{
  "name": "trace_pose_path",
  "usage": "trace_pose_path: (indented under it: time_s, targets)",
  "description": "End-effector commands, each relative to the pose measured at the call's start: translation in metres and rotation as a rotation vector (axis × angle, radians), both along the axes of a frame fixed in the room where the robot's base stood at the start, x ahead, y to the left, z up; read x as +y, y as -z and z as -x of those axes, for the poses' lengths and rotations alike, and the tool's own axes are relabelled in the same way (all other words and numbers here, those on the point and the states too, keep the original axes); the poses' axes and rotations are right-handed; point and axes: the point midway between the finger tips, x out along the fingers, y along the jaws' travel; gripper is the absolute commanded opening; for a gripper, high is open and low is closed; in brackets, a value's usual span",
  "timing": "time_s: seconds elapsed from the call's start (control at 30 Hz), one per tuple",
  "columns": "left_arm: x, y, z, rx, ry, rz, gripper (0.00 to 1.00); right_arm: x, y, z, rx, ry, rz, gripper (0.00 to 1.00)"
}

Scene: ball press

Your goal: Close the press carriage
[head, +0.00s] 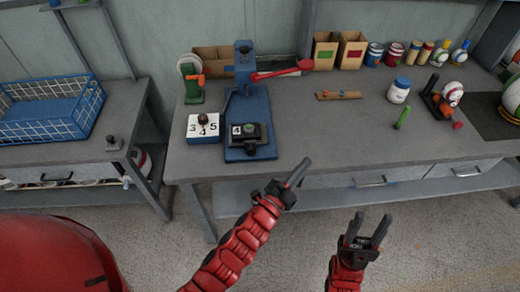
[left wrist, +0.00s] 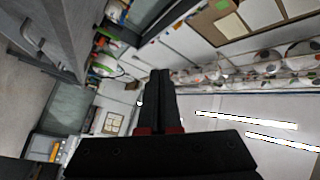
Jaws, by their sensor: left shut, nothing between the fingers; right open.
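The blue press (head: 259,105) stands on the workbench, with a red lever (head: 280,73) reaching out to the right from its column. The dark press carriage (head: 249,134) sits on the front part of the blue base, out in front of the column, and carries a tile marked 4 and a small green piece. My left gripper (head: 300,165) is shut and empty, in front of the bench edge, to the right of and apart from the carriage. Its closed fingers show in the left wrist view (left wrist: 161,85). My right gripper (head: 368,222) is open and empty over the floor.
The bench in front of the strip is clear.

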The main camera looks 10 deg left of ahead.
Motion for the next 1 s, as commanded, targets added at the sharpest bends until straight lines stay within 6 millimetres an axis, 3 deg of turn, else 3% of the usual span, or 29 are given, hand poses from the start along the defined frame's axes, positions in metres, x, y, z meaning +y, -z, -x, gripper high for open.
trace_pose_path:
  time_s: [0.13, 0.3, 0.5, 0.73, 0.87, 1.0]
  targets:
    - [0.000, 0.039, -0.015, 0.105, -0.144, -0.265, 0.00, 0.000, 0.013, 0.000, 0.000, 0.000, 0.000, 0.50]
    - [0.030, 0.060, -0.021, 0.210, -0.359, -0.524, 0.00, 0.000, 0.024, 0.000, 0.000, 0.000, 0.000, 0.50]
    - [0.077, 0.063, -0.005, 0.334, -0.596, -0.705, 0.00, 0.000, 0.033, 0.000, 0.000, 0.000, 0.000, 0.50]
    - [0.104, 0.062, 0.011, 0.416, -0.714, -0.767, 0.00, 0.000, 0.036, 0.000, 0.000, 0.000, 0.000, 0.50]
    - [0.109, 0.062, 0.004, 0.423, -0.725, -0.768, 0.00, 0.000, 0.032, 0.000, 0.000, 0.000, 0.000, 0.50]
    - [0.116, 0.068, -0.017, 0.424, -0.725, -0.770, 0.00, 0.000, 0.025, 0.000, 0.000, 0.000, 0.000, 0.50]
